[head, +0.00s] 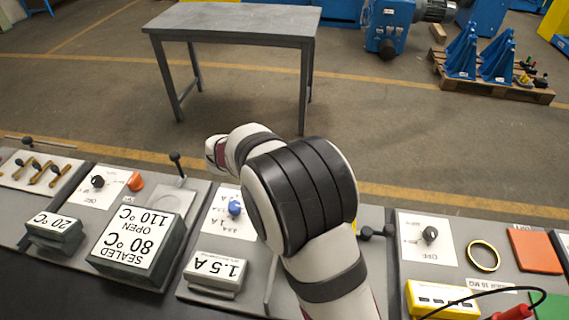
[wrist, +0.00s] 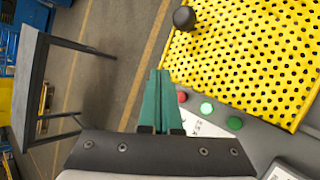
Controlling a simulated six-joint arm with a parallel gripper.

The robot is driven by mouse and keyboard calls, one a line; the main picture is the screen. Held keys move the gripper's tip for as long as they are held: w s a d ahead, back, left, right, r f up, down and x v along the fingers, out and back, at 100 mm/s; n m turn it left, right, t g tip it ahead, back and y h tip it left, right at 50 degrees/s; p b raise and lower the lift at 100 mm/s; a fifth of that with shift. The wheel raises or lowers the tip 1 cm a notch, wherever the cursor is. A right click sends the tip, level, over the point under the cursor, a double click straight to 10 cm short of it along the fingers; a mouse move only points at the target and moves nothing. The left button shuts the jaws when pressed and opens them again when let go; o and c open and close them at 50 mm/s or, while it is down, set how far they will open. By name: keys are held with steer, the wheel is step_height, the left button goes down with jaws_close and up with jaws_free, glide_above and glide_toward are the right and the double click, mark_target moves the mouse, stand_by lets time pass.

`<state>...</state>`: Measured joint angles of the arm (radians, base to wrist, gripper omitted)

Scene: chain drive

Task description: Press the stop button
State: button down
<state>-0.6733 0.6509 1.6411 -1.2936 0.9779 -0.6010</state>
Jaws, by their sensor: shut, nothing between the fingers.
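My gripper (wrist: 159,75) shows in the wrist view as two green fingers shut together with nothing between them. In the head view my arm hides the gripper and these buttons.
A yellow perforated guard (wrist: 250,50) with a black knob (wrist: 184,17) stands beside the buttons. Along the bench in the head view are a blue knob (head: 235,208), an orange button (head: 135,181), a black lever (head: 176,168) and a yellow block (head: 440,300). A grey table (head: 235,22) stands beyond open floor.

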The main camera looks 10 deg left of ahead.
steer(key=a, duration=0.1)
steer(key=a+f+n, duration=0.1)
steer(key=w+a+n+t, duration=0.1)
steer(key=shift+a+f, duration=0.4)
steer(key=shift+f, duration=4.4)
steer(key=shift+f, duration=0.4)
steer(key=shift+f, duration=0.5)
steer(key=shift+r, duration=0.9)
